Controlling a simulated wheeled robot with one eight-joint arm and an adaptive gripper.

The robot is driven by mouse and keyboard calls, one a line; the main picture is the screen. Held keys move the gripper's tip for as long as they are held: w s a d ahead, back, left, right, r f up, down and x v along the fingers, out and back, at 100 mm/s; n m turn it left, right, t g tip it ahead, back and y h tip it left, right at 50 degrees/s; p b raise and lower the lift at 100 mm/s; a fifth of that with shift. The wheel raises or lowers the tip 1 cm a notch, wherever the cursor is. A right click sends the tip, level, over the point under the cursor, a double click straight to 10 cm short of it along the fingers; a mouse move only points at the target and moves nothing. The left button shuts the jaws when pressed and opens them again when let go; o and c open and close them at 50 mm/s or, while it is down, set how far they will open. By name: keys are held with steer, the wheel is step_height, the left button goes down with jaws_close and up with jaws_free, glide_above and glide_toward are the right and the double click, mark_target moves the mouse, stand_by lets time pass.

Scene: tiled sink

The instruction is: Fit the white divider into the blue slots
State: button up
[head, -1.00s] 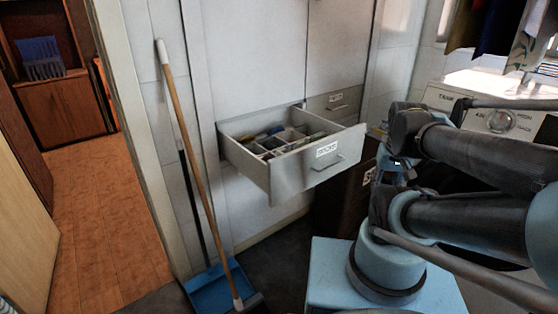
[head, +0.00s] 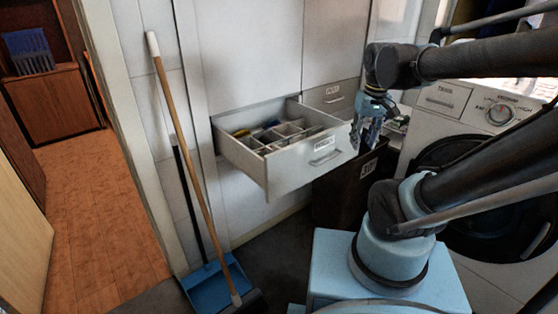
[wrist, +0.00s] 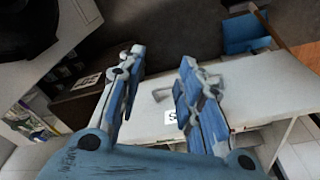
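The open white drawer (head: 272,175) has light dividers (head: 283,138) and several small items inside. Which piece is the white divider I cannot tell, and no blue slots can be made out in it. My gripper (head: 368,135) hangs just right of the drawer's front corner, pointing down, apart from it. In the wrist view my gripper (wrist: 161,58) has its two blue fingers spread with nothing between them. The white drawer front (wrist: 150,120), with a label and handle, shows beyond the fingers.
A dark bin (head: 345,195) stands under the drawer's right side. A washing machine (head: 465,105) is at the right. A broom (head: 190,160) and blue dustpan (head: 208,288) stand left of the drawer. A blue slatted object (head: 30,52) sits on a far-left cabinet.

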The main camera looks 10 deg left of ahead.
steer(key=w+a+r+n, duration=0.1)
steer(key=w+a, duration=0.1)
steer(key=a, duration=0.2)
steer(key=w+a+r+n, duration=0.1)
steer(key=w+a+r, duration=0.1)
steer(key=a, duration=0.3)
steer(key=w+a+r+n+g, duration=0.1)
steer(key=w+a+r, duration=0.1)
steer(key=a, duration=0.3)
steer(key=shift+w+a+r, duration=0.1)
steer(key=shift+w+r, duration=0.1)
steer(key=shift+w, duration=0.05)
steer(key=w+a+r+n, duration=0.1)
steer(key=a+n, duration=0.2)
steer(key=a, duration=1.1)
glide_above(278, 147)
steer(key=f, duration=1.1)
steer(key=shift+w+a+f, duration=0.15)
steer(key=shift+w+a, duration=0.05)
steer(key=shift+a, duration=0.05)
steer(key=shift+s+d+f, duration=0.1)
steer(key=shift+d+f, duration=0.05)
steer(key=shift+f, duration=1.4)
steer(key=shift+s+d+f, duration=0.1)
steer(key=shift+f, duration=1.4)
jaws_close()
